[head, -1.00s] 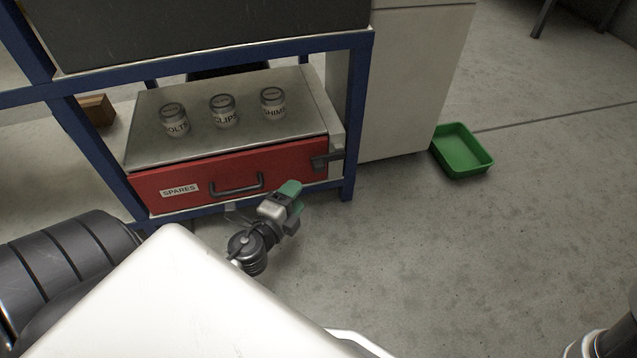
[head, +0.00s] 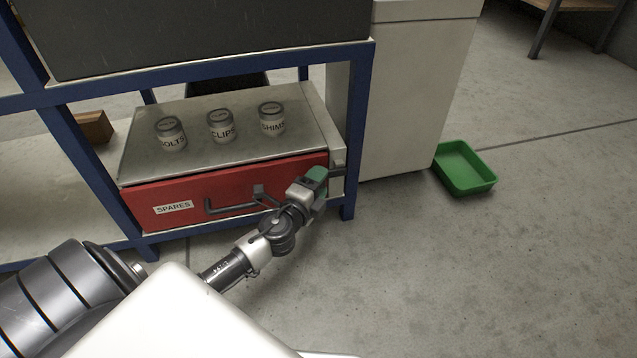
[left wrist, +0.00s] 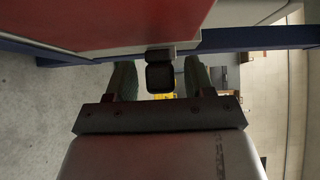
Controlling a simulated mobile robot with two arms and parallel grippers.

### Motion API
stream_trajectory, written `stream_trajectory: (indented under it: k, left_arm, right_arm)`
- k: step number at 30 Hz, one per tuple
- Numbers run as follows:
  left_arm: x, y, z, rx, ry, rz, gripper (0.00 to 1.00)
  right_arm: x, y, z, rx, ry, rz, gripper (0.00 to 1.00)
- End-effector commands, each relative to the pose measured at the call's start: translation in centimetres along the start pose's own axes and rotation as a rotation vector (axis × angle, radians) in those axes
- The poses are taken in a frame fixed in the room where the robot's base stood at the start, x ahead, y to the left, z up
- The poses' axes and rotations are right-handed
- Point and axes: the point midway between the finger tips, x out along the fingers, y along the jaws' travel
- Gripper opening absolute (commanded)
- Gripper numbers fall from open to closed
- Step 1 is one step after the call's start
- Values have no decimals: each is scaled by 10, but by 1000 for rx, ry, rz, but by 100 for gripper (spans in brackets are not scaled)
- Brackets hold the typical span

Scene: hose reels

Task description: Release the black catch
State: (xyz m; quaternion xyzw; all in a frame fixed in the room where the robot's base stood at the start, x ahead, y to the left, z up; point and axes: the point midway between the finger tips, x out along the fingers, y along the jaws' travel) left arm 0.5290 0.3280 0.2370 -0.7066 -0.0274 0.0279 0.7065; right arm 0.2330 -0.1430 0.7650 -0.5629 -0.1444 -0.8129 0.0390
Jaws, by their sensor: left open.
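The red drawer (head: 240,185) marked SPARES sits shut under the cabinet's grey top, with a dark bar handle (head: 230,206). The black catch (head: 338,173) is at the drawer's right edge, mostly hidden behind my left gripper in the head view. My left gripper (head: 318,180), with green finger pads, is at the catch. In the left wrist view the catch (left wrist: 160,76) shows as a dark block between the two open fingers, with a gap on each side. My right gripper is not in view.
Jars marked BOLTS (head: 171,134), CLIPS (head: 221,126) and SHIMS (head: 272,118) stand on the cabinet top. Blue rack posts (head: 358,130) frame it. A pale cabinet (head: 415,95) and a green tray (head: 465,168) are to the right. The floor in front is clear.

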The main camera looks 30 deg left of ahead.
Motion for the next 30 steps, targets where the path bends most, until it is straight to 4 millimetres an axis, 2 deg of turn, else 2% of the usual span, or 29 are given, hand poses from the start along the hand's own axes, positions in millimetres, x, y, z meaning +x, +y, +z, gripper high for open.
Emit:
stream_trajectory:
  k: [9,11,20,30]
  left_arm:
    - [3,0,0,0,-1,0,53]
    - [3,0,0,0,-1,0,46]
    - [3,0,0,0,0,0,0]
    - [3,-3,0,9,-1,11,0]
  right_arm:
    - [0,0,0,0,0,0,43]
    - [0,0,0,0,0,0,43]
    - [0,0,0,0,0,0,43]
    - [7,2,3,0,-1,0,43]
